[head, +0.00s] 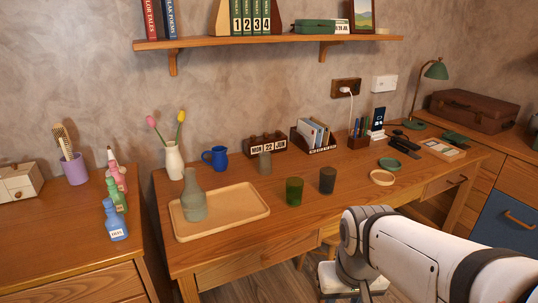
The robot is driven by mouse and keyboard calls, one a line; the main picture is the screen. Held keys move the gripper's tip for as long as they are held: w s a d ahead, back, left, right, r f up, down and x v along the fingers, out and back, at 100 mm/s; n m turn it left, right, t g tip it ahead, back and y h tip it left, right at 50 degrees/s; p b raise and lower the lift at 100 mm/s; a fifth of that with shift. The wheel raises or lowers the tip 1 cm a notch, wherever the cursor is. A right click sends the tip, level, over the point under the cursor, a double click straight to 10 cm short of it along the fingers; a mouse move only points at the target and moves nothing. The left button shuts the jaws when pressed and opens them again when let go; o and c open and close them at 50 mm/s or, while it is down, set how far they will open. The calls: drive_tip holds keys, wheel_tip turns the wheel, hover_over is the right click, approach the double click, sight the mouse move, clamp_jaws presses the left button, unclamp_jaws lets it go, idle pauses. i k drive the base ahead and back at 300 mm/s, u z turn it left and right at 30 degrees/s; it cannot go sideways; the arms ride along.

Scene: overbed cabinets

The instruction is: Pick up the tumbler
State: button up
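Three small cups without handles stand upright on the wooden desk (235,254); I cannot tell which one is the tumbler. A green, glassy-looking cup (294,191) stands near the front edge, right of the tray. A dark grey cup (327,180) stands just right of it, apart from it. A smaller grey-brown cup (265,163) stands farther back, in front of the block calendar. My arm reaches in from the lower right, in front of the desk. My gripper's fingers are not visible.
A wooden tray (257,210) holds a grey-green bottle (193,196). Behind are a tulip vase (174,160), blue jug (215,157), calendar (265,145) and book holder (312,136). A cream ring-shaped dish (382,177) lies right of the cups. A shelf (270,41) hangs above.

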sight(265, 164)
drive_tip(key=u, duration=0.15)
drive_tip(key=i, duration=0.9)
drive_tip(key=z, duration=0.1)
